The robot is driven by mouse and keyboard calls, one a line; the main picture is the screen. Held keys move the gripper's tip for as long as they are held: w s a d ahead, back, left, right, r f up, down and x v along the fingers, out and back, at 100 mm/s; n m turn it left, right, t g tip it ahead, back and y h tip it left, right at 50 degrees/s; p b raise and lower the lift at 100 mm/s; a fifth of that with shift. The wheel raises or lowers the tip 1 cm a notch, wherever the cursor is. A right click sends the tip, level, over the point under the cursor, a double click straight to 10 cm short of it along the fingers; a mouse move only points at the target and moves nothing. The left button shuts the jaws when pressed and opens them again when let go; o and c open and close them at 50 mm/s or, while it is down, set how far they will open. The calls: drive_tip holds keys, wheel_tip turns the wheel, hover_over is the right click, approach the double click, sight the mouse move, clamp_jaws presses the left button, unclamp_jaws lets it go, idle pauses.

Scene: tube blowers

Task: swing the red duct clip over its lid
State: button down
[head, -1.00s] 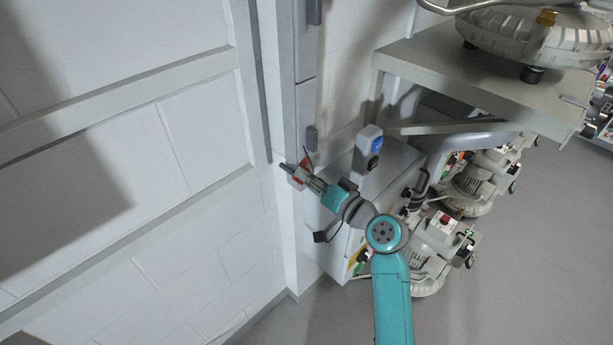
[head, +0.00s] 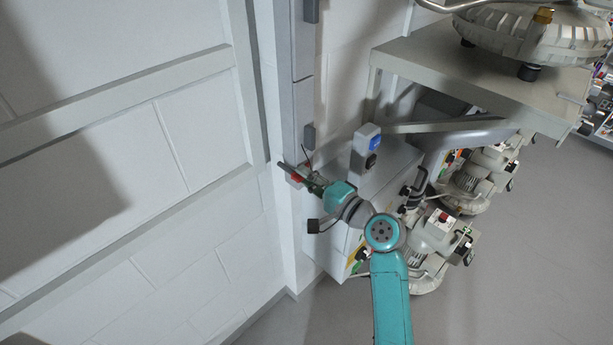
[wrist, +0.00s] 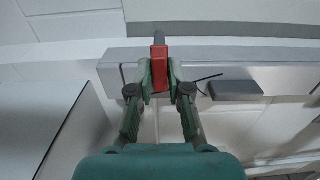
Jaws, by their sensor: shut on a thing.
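The red duct clip (wrist: 159,66) shows in the wrist view between the two fingertips of my gripper (wrist: 159,82). My gripper is shut on it, one finger on each side. A grey duct (wrist: 200,64) lies behind the clip, and a dark grey rod end (wrist: 159,35) sticks out beyond it. In the head view, the clip (head: 297,178) is a small red patch at the lower end of the tall grey duct (head: 303,110), partly hidden by my gripper (head: 308,181). I cannot tell the lid apart from the duct.
A grey block (wrist: 235,90) sits on the duct to the right in the wrist view. In the head view, a switch box with a blue button (head: 368,143) is close to the right of my gripper. Blowers (head: 432,235) and a bench (head: 470,75) stand further right.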

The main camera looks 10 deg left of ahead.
idle(0.3)
drive_tip(key=c, duration=1.2)
unclamp_jaws()
drive_tip(key=shift+o, duration=0.2)
drive_tip(key=shift+d, duration=0.1)
drive_tip(key=v, duration=1.2)
drive_tip(key=shift+f, duration=0.1)
